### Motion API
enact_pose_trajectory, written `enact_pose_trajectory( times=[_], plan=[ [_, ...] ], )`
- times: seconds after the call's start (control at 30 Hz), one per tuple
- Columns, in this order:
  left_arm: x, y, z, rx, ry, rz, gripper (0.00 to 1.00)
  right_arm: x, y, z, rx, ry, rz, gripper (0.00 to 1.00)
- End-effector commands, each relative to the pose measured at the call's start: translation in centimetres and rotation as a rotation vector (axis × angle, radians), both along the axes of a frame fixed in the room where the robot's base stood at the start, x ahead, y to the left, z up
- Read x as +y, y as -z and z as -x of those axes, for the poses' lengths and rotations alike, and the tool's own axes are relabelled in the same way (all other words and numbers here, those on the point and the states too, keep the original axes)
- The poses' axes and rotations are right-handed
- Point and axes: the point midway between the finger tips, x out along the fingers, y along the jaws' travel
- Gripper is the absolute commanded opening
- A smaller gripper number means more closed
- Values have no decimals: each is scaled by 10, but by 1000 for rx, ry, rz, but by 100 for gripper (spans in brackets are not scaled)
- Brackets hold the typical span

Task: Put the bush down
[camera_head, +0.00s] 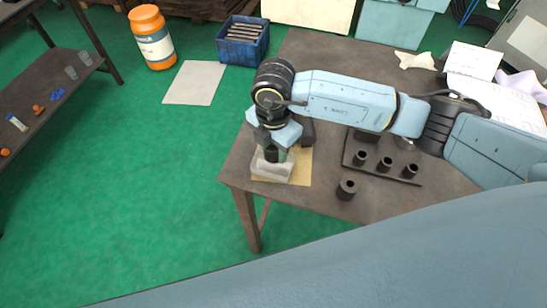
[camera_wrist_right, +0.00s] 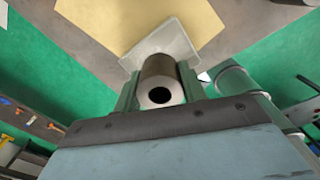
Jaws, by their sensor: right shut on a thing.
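My right gripper (camera_head: 274,148) is shut on a dark cylindrical bush (camera_head: 271,155) near the table's front left corner. In the right wrist view the bush (camera_wrist_right: 160,68) sits between the two fingers (camera_wrist_right: 159,78), its pale end ring and dark bore facing the camera. A light grey tray (camera_head: 271,174) is right below the bush; it also shows behind the bush in the wrist view (camera_wrist_right: 184,42). I cannot tell whether the bush touches the tray's floor. The tray is on a tan mat (camera_head: 301,167). My left gripper is not in view.
A single dark bush (camera_head: 347,188) stands on the table (camera_head: 322,208) right of the mat. A dark plate (camera_head: 396,177) with several upright cylinders lies further right, under my right arm. Papers (camera_head: 474,62) and a cloth (camera_head: 416,60) are at the back. The front table edge is close.

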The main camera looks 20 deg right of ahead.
Motion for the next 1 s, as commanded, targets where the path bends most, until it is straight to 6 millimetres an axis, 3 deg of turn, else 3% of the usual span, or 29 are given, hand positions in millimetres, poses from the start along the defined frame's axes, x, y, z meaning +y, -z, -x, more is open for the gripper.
enact_pose_trajectory(
  times=[0.43,0.8,0.83,1.0],
  plan=[
    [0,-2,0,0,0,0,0,0,47,0,0,0,0,0],
    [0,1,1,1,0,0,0,0,52,-1,-3,-2,-2,0],
    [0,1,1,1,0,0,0,0,53,0,-1,-2,-1,42],
    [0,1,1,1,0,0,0,0,52,0,-1,-2,-1,63]
  ],
)
